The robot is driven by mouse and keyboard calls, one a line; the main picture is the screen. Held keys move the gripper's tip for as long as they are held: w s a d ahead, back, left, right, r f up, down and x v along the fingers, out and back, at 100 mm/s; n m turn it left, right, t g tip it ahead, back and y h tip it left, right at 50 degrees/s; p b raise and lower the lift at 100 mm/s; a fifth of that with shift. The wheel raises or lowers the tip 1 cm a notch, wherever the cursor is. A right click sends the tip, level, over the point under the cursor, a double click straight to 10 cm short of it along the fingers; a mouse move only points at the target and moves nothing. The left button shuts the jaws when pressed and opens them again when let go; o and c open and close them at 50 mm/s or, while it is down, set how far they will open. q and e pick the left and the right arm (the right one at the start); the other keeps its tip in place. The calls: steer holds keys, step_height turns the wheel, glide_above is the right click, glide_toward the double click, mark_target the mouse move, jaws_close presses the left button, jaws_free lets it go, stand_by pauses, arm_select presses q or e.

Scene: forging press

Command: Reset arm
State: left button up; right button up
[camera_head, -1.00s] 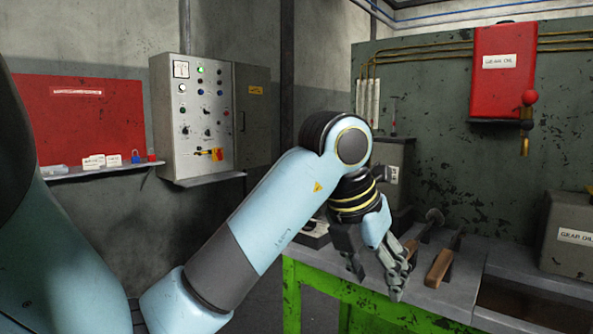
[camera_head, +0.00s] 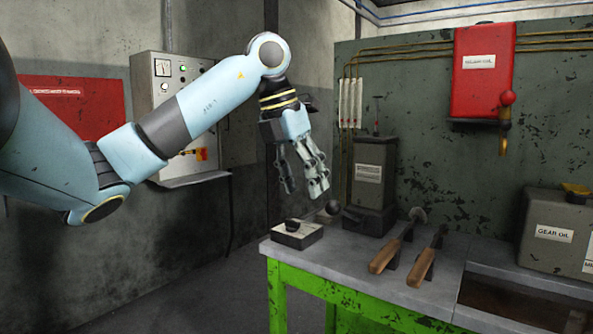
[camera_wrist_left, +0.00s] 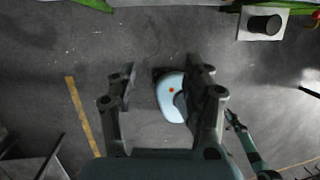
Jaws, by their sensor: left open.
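My left arm comes in from the left in the head view, raised and bent at the elbow. My left gripper (camera_head: 303,188) hangs from it with fingers pointing down, above and to the left of the green-legged workbench (camera_head: 350,262). In the left wrist view the left gripper's fingers (camera_wrist_left: 165,100) are spread apart, with nothing held between them. Grey floor and a pale blue rounded part of my own body show beyond them.
A small box with a black knob (camera_head: 297,234) sits at the bench's left corner. Two wooden-handled tools (camera_head: 384,256) (camera_head: 421,266) lie on the bench. A gear oil container (camera_head: 553,235) stands at right. A control panel (camera_head: 157,90) hangs on the left wall.

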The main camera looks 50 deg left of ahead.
arm_select(q)
steer(key=shift+s+a+r, duration=0.15)
steer(key=shift+a+r, duration=0.4)
steer(key=shift+r, duration=0.1)
